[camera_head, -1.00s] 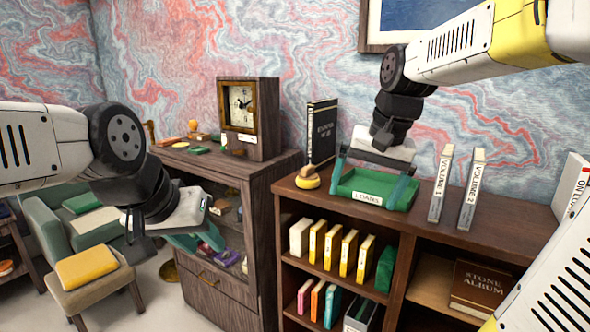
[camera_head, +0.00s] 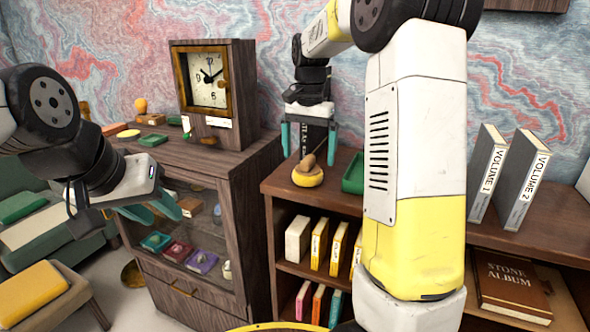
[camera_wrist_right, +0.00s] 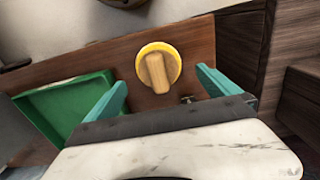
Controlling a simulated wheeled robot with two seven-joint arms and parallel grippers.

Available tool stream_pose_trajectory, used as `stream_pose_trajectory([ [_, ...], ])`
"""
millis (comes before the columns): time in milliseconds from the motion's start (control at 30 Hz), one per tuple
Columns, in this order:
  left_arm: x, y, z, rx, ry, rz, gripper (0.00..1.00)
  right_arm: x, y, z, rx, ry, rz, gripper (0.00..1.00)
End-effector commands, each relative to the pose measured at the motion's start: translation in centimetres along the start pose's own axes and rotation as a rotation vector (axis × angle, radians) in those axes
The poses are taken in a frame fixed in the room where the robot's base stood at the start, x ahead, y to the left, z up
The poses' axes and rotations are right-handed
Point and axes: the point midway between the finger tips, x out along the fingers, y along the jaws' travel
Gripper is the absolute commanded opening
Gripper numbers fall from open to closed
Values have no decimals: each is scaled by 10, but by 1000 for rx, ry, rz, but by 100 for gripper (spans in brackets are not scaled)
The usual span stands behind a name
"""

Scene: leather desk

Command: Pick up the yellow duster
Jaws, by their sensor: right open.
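The yellow duster (camera_head: 308,178) is a round yellow pad with a wooden handle, standing on the left end of the bookcase top. In the right wrist view the duster (camera_wrist_right: 158,68) lies ahead, between the lines of the two fingers. My right gripper (camera_head: 308,152) is open and empty, pointing down just above and behind the duster in the head view; contact is not visible. My left gripper (camera_head: 155,208) is open and empty in front of the dark wooden cabinet, well left of the duster.
A green tray (camera_head: 353,173) stands right of the duster, partly hidden by my right arm; it also shows in the wrist view (camera_wrist_right: 62,108). A dark upright book stands behind my right gripper. A clock (camera_head: 213,75) stands on the cabinet (camera_head: 250,165). Two volumes (camera_head: 505,172) stand further right.

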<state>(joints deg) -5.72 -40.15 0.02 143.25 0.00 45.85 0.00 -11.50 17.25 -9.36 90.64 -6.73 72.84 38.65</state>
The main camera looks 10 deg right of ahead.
Motion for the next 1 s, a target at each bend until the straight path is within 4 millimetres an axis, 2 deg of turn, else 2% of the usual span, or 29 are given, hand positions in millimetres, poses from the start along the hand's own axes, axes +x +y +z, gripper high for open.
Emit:
stream_pose_trajectory([
  [300,0,0,0,0,0,0,36,45,1,4,0,-2,1,100],
  [633,0,0,0,0,0,0,36,52,1,3,0,0,-1,100],
  [900,0,0,0,0,0,0,36,51,1,3,-1,0,-1,47],
  [967,0,0,0,0,0,0,36,51,1,3,-1,0,-1,35],
  [1000,0,0,0,0,0,0,36,51,0,3,-1,0,-1,34],
])
